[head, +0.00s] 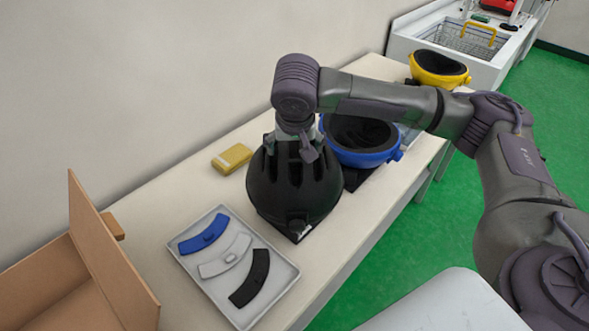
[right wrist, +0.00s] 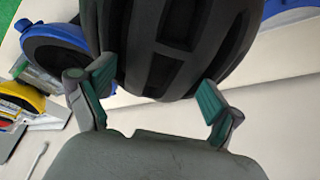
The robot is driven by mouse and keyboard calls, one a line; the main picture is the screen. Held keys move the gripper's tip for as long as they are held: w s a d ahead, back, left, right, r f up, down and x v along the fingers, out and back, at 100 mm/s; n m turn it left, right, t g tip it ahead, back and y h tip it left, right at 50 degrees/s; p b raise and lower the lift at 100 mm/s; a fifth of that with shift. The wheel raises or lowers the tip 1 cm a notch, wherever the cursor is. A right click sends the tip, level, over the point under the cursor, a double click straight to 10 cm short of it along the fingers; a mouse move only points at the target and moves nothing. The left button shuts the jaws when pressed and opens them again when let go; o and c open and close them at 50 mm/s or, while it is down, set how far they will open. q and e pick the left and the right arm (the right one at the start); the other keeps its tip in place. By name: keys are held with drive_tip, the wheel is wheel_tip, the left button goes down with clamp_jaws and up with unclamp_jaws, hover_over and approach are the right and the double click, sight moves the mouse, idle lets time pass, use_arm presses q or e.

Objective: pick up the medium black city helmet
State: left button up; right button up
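The black helmet (head: 293,190), with long vents, sits dome up on a dark square base (head: 297,236) on the table. It also fills the top middle of the right wrist view (right wrist: 170,45). My right gripper (head: 293,150) points down at the helmet's crown from above. In the right wrist view its two green-padded fingers (right wrist: 157,88) are spread apart, one on each side of the helmet's shell. I cannot tell whether the pads touch it. My left gripper is not in view.
A blue helmet (head: 391,157), hollow side up, stands right behind the black one; a yellow one (head: 437,80) is farther back. A tray (head: 182,262) with curved blue, white and black pieces, a yellow block (head: 232,158) and an open cardboard box (head: 110,262) lie to the left.

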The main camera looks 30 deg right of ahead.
drive_tip(key=c, duration=1.5)
